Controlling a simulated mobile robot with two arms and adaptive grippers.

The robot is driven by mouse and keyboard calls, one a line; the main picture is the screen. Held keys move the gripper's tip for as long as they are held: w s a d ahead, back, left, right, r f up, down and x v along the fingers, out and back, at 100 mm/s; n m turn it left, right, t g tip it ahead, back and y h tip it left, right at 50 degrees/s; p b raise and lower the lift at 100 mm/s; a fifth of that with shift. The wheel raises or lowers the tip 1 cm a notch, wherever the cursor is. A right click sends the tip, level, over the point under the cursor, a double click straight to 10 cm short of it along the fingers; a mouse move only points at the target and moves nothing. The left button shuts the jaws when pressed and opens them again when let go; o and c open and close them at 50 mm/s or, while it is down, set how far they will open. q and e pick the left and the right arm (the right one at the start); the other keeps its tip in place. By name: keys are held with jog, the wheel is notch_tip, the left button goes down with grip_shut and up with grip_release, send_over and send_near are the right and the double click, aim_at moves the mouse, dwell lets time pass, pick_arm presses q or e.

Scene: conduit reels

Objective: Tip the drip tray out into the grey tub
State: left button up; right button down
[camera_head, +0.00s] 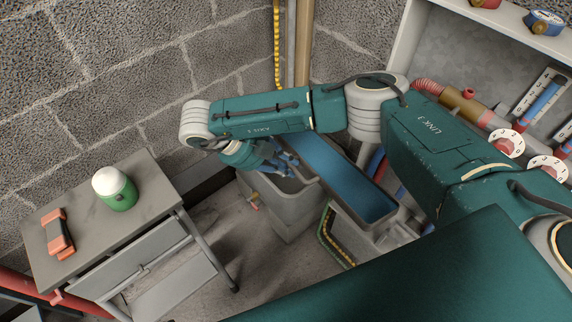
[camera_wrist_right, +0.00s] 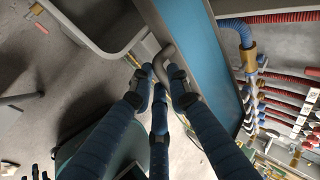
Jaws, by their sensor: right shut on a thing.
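The drip tray (camera_head: 345,172) is a long grey-rimmed trough with a blue inside, right of the tub in the head view. It looks about level; I cannot tell whether the blue is liquid. The grey tub (camera_head: 292,222) stands on the floor beside it, its open top partly hidden by my right arm. My right gripper (camera_head: 283,165) is at the tub's far rim in the head view. In the right wrist view, its blue fingers (camera_wrist_right: 166,78) are shut on the tray's grey handle (camera_wrist_right: 165,58). Small dark fingertips (camera_wrist_right: 36,172) at the lower left may be my left gripper.
A grey side table (camera_head: 140,190) at left carries a green jar with a white lid (camera_head: 114,188) and an orange-and-black tool (camera_head: 58,234). A shelf rack (camera_head: 470,55) with pipes and reels stands at right. Block walls close the back. Floor between table and tub is mostly clear.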

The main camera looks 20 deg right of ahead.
jog(key=shift+r, duration=0.1)
jog(key=shift+r+g, duration=0.1)
jog(key=shift+g, duration=0.2)
pick_arm(q)
jog(key=shift+s+f, duration=0.55)
jog(key=shift+f, duration=0.05)
jog(key=shift+w, duration=0.1)
jog(key=shift+w+r+p, duration=0.1)
jog(key=shift+w+p, duration=0.1)
jog(key=shift+p, duration=0.15)
pick_arm(e)
jog(key=shift+r+n, duration=0.2)
jog(key=shift+n, duration=0.1)
jog(key=shift+g, duration=0.4)
pick_arm(q)
jog(key=shift+s+f, duration=0.6)
jog(key=shift+s, duration=0.05)
